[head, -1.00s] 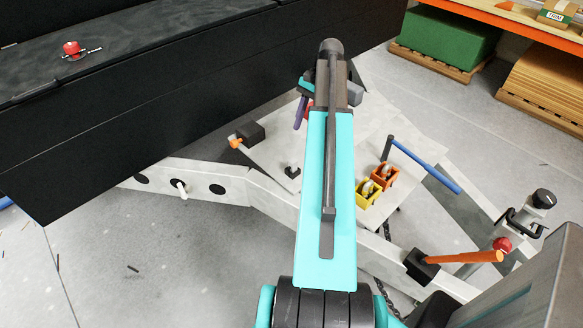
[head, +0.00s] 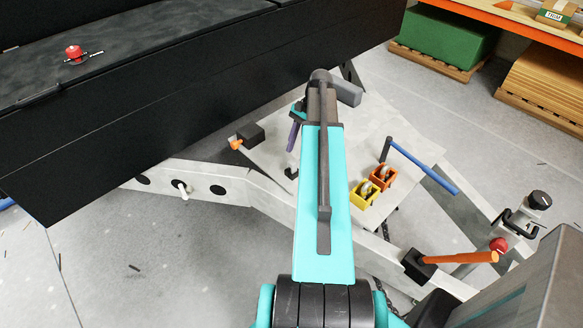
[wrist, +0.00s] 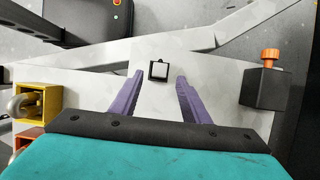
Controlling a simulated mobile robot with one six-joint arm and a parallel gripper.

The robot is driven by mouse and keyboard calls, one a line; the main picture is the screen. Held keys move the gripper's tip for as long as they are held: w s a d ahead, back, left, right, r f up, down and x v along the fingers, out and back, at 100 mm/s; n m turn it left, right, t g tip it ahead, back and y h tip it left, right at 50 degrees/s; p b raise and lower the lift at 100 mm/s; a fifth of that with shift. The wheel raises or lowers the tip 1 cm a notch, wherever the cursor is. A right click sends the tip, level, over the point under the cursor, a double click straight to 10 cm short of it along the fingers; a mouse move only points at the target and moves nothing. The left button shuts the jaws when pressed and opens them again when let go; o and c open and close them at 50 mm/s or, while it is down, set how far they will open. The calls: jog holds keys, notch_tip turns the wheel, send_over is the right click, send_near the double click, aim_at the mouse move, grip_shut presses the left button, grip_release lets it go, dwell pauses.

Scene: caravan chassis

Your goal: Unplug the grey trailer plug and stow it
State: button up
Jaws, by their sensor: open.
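My gripper (wrist: 159,77) has two purple fingers, spread apart with nothing between them. One finger also shows beside my teal arm in the head view (head: 293,135). A small black square piece with a pale grey middle (wrist: 159,70) sits on the light plate, just beyond and between the fingertips in the wrist view. In the head view it is a small dark piece (head: 291,172), partly hidden by my arm. I cannot tell whether it is the grey trailer plug or an empty holder. No other clear grey plug shows.
A black block with an orange knob (wrist: 270,57) stands right in the wrist view. Yellow (head: 364,195) and orange (head: 383,178) holders with metal rings stand right of my arm. A blue bar (head: 425,166) and an orange lever (head: 463,257) stick out. A long black box (head: 150,120) borders the left.

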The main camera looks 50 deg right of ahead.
aim_at(294, 161)
jog(key=shift+a+f, duration=0.1)
jog(key=shift+f, duration=0.1)
dwell(0.3)
jog(key=shift+p+x, duration=0.9)
jog(key=shift+x, duration=0.45)
jog(key=shift+p+x, duration=0.3)
jog(key=shift+x, duration=0.9)
jog(key=shift+s, duration=0.1)
jog(key=shift+c, duration=0.2)
grip_shut()
